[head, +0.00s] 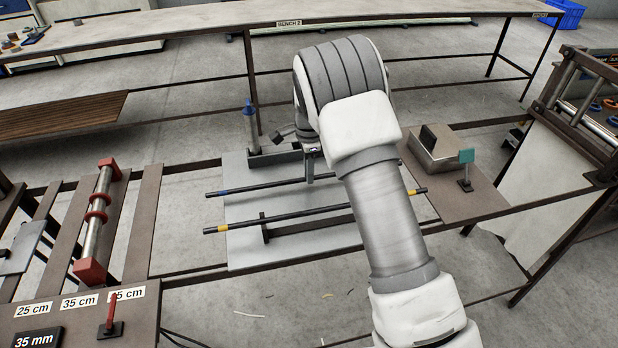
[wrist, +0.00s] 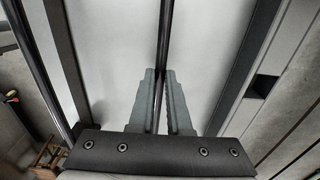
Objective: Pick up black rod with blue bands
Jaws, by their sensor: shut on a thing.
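The black rod with blue bands (head: 265,186) lies across above the light grey plate, with a blue band showing near its left end. Its right part is hidden behind my arm. My gripper (head: 310,180) reaches down to this rod from behind it. In the wrist view, my gripper's two grey fingers (wrist: 162,80) are closed on either side of the black rod (wrist: 165,40), which runs away from between their tips. I cannot tell whether the rod is clear of its support.
A parallel black rod with yellow bands (head: 285,217) lies nearer, partly behind my arm. A blue-topped post (head: 250,120) stands behind the rods. A grey box (head: 435,150) and a teal-topped stand (head: 466,168) are at right. A red-ended roller (head: 97,220) is at left.

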